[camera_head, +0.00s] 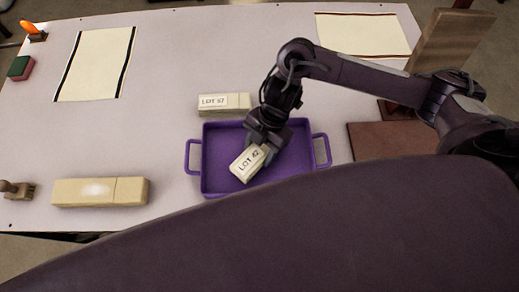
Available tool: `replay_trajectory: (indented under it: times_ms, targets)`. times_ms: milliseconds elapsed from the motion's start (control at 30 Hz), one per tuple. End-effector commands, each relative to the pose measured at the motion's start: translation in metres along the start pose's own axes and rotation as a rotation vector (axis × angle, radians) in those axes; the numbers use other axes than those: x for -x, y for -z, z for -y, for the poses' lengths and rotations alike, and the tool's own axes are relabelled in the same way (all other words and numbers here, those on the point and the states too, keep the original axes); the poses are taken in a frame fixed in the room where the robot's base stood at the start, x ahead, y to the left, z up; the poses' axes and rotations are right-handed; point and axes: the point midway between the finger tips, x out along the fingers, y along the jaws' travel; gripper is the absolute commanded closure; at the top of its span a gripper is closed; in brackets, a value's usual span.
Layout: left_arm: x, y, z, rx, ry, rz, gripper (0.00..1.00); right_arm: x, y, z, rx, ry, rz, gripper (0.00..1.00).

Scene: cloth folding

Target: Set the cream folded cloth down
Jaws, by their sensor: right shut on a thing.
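The cream folded cloth (247,164), with a white label that seems to read LOT 42, is in my right gripper (266,147). The gripper is shut on its upper right end and reaches down from the right. The cloth is tilted and shows over the left middle of the purple tray (218,146). I cannot tell whether it touches the tray floor. My left gripper is not in view.
A long tan block (98,191) and a brush (15,189) lie at front left. Pale bordered sheets lie at back left (97,63) and back right (362,34). Table between is clear.

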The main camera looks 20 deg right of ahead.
Motion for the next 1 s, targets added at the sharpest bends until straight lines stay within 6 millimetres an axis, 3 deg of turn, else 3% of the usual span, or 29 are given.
replay_trajectory:
  times_ms: [100,500,533,667,1000]
  targets:
    - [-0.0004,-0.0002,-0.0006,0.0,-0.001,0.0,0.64,-0.0099,-0.0045,0.0001,0.0,0.0,0.001,0.72]
    - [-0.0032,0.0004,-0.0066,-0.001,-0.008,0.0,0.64,-0.0148,-0.0063,-0.0003,0.0,-0.001,0.001,0.72]
    - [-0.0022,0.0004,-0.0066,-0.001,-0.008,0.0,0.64,-0.0137,-0.0059,-0.0003,0.0,-0.002,0.001,0.44]
    - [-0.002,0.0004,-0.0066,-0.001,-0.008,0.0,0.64,-0.0135,-0.0058,-0.0002,0.0,-0.001,0.001,0.27]
    - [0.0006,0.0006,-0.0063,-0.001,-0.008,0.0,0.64,-0.0095,-0.0043,-0.0003,0.001,-0.002,0.001,0.26]
